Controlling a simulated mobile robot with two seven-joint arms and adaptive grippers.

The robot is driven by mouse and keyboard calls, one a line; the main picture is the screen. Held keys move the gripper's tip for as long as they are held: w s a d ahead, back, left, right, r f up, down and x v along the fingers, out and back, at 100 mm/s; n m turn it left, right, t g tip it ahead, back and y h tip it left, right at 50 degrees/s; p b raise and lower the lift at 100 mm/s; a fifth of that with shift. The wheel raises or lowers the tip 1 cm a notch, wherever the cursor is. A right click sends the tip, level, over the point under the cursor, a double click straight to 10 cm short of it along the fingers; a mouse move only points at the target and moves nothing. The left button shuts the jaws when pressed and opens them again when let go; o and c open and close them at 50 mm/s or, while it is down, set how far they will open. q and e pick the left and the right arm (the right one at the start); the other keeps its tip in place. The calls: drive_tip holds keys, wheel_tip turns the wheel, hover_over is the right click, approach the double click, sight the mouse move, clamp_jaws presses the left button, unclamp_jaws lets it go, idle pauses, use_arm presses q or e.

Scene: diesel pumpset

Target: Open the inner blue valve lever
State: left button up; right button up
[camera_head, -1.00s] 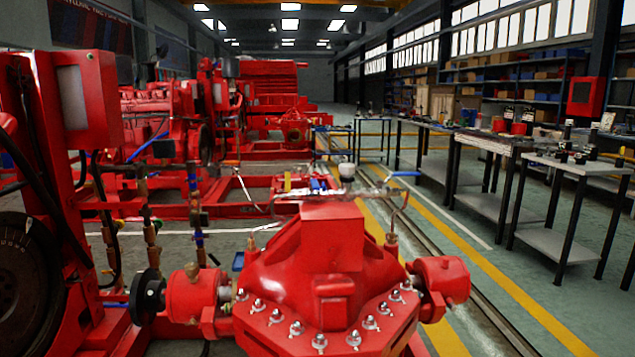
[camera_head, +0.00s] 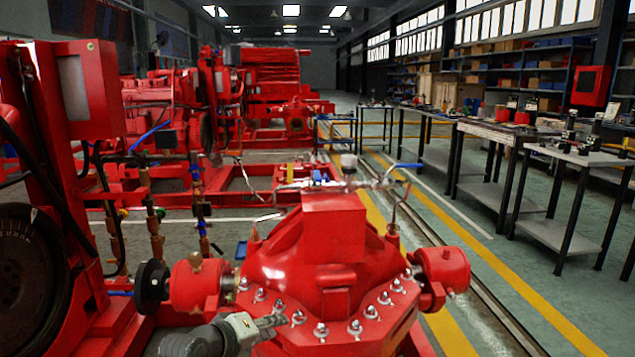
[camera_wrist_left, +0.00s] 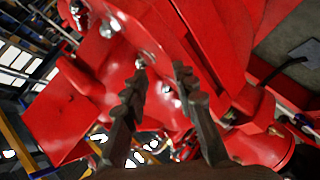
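Two blue levers show on the thin pipework above the red pump casing in the head view. One blue lever (camera_head: 406,166) sticks out at the right end of the pipe. Another blue part (camera_head: 318,177) is at the pipe's left-middle, small and partly hidden; I cannot tell for sure which is the inner lever. My left gripper (camera_head: 282,322) is low in front of the pump casing (camera_head: 322,240), well below and nearer than the levers. In the left wrist view the fingers (camera_wrist_left: 160,75) are apart and empty, over red casing. My right gripper is not in view.
Bolts (camera_head: 355,327) ring the casing's near flange. A round gauge (camera_head: 349,161) stands on the pipe. A red panel cabinet (camera_head: 75,90) rises at the left. Work tables (camera_head: 565,155) stand at the right beyond a clear floor strip.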

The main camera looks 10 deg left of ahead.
use_arm(q)
drive_tip(key=w+d+r+n+t+h, duration=0.1)
drive_tip(key=w+r, duration=0.2)
drive_tip(key=r, duration=0.5)
drive_tip(key=w+d+r+n+t+h, duration=0.15)
drive_tip(key=w+r, duration=0.25)
drive_tip(key=r, duration=0.4)
drive_tip(key=n+t+h, duration=0.2)
drive_tip(key=h, duration=0.1)
approach(317, 175)
drive_tip(key=x, duration=0.3)
drive_tip(key=shift+y, duration=0.25)
drive_tip(key=p+x, duration=0.1)
drive_tip(key=x, duration=0.5)
drive_tip(key=shift+s+d, duration=0.1)
drive_tip(key=shift+w+d+f, duration=0.1)
drive_tip(key=shift+w+d, duration=0.2)
drive_tip(key=shift+w, duration=0.1)
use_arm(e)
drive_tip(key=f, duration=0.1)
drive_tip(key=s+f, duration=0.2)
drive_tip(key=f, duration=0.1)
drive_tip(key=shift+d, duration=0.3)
use_arm(q)
clamp_jaws()
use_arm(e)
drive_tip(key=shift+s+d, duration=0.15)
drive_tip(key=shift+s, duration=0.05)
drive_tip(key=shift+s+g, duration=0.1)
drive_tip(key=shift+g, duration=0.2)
